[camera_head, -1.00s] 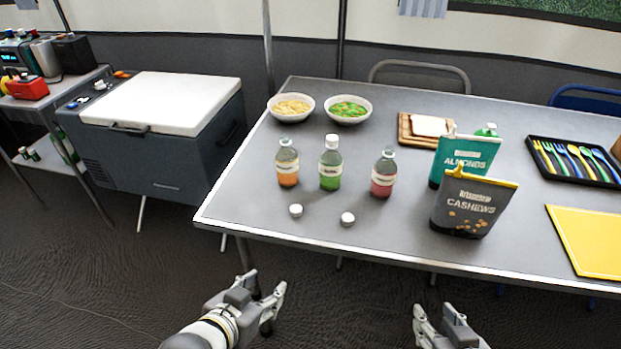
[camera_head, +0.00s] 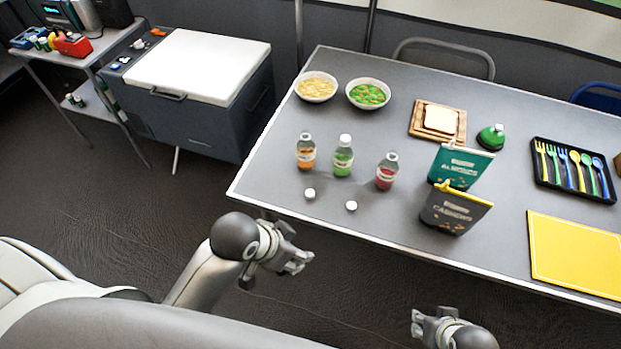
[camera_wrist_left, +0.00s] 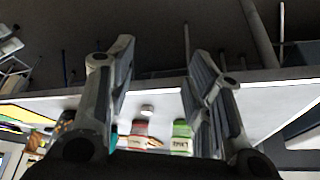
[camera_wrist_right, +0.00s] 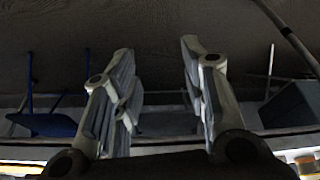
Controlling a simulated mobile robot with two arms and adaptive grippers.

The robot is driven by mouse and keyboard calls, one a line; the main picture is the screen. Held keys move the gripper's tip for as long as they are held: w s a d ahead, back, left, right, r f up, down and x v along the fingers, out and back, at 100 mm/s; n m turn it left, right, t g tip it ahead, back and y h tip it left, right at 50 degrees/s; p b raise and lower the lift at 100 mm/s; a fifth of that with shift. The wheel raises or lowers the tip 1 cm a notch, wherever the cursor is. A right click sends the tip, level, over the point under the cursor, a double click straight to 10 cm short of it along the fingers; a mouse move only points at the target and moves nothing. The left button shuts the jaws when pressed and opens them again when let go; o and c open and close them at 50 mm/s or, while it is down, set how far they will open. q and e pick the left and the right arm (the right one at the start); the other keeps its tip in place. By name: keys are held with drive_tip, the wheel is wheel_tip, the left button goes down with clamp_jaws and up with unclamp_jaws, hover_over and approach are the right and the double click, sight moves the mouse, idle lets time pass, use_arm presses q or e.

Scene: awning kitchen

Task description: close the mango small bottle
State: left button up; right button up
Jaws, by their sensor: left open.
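Three small bottles stand upright near the table's left front. The orange one (camera_head: 306,152), perhaps the mango bottle, and the red one (camera_head: 387,171) show no white cap. The green one (camera_head: 343,157) has a white cap on. Two loose white caps lie in front, one (camera_head: 310,194) before the orange bottle, one (camera_head: 351,206) before the red. Labels are too small to read. My left gripper (camera_head: 294,250) is open and empty, off the table's front edge. My right gripper (camera_head: 430,317) is apart from the table; its fingers stand open and empty in the right wrist view (camera_wrist_right: 158,95).
Two bowls (camera_head: 317,87) (camera_head: 368,94) stand behind the bottles. Almonds (camera_head: 460,165) and cashews (camera_head: 455,209) bags stand to the right. Beyond are a cutlery tray (camera_head: 577,199) and a yellow board (camera_head: 575,255). A cooler (camera_head: 199,67) stands left of the table (camera_head: 500,261).

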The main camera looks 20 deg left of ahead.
use_arm(q)
drive_tip(key=w+d+r+m+g+p, duration=0.1)
drive_tip(key=w+d+r+m+g, duration=0.25)
drive_tip(key=w+m, duration=0.45)
use_arm(e)
drive_tip(key=s+d+f+g, duration=0.1)
drive_tip(key=s+f, duration=0.3)
drive_tip(key=f, duration=0.5)
drive_tip(key=s+f+g, duration=0.1)
drive_tip(key=s+f, duration=0.2)
drive_tip(key=f, duration=0.6)
use_arm(q)
drive_tip(key=w+a+r+m+y, duration=0.1)
drive_tip(key=w+a+r+m, duration=0.3)
drive_tip(key=w, duration=0.5)
drive_tip(key=shift+w+a+r+g, duration=0.2)
drive_tip(key=shift+a+r+g, duration=0.2)
drive_tip(key=shift+a, duration=0.55)
use_arm(e)
drive_tip(key=s+d+f+g, duration=0.1)
drive_tip(key=s+d+f, duration=0.1)
drive_tip(key=s+f, duration=1)
drive_tip(key=s, duration=0.2)
drive_tip(key=shift+s+d, duration=0.3)
drive_tip(key=shift+d, duration=0.1)
use_arm(q)
hover_over(309, 193)
drive_tip(key=shift+f, duration=2.75)
